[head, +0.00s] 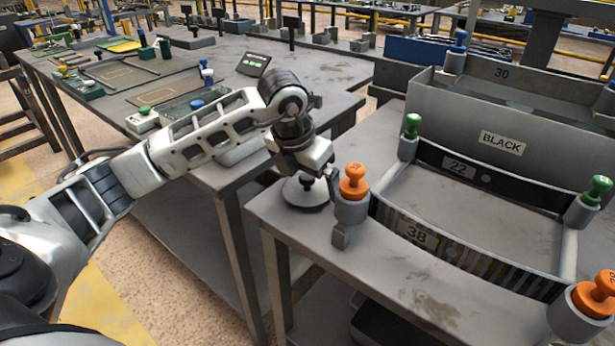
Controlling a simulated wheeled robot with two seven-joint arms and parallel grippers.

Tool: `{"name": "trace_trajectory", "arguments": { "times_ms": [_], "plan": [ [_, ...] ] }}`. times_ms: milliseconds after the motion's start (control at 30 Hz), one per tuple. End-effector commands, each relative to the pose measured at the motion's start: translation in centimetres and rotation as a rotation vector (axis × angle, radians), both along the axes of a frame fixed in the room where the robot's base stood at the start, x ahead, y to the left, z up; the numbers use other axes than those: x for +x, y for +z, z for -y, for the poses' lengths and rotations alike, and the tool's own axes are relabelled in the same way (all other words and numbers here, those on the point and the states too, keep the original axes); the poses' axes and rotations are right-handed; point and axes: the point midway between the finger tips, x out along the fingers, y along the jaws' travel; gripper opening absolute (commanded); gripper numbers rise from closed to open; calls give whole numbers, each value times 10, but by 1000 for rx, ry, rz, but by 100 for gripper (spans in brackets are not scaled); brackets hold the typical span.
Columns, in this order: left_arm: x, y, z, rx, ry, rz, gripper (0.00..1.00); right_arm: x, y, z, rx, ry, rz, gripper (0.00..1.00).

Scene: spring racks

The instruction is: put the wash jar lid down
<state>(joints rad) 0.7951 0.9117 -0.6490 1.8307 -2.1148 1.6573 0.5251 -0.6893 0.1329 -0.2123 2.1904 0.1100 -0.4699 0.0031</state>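The wash jar lid appears to be the round grey disc (305,194) with a small knob on top, at the left corner of the near grey table. My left gripper (306,179) points down over it, with its fingers at the knob. The fingers are small and partly hidden by the wrist, but they seem closed on the knob. The lid is level; I cannot tell whether it rests on the tabletop or hangs just above it. No jar can be made out. My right gripper is not in view.
Behind is a grey bin labelled BLACK (502,144). Green knobs (411,125) top other posts. A workbench (330,72) with tools lies behind my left arm.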

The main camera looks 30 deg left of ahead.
Motion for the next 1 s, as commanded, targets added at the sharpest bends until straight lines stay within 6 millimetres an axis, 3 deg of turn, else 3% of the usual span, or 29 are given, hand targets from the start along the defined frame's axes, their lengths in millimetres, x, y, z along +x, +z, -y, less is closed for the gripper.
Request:
{"name": "trace_trajectory", "arguments": {
  "times_ms": [167, 600, 800, 1000],
  "plan": [
    [-3, 17, -1, 1, 0, 4, 100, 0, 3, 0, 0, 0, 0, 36],
    [-30, 102, -2, 1, 0, 3, 100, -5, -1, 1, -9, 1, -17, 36],
    [-35, 116, -3, 0, 0, 1, 100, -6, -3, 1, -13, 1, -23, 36],
    [-36, 118, -3, 0, 0, 0, 100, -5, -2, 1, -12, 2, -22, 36]
  ]
}}
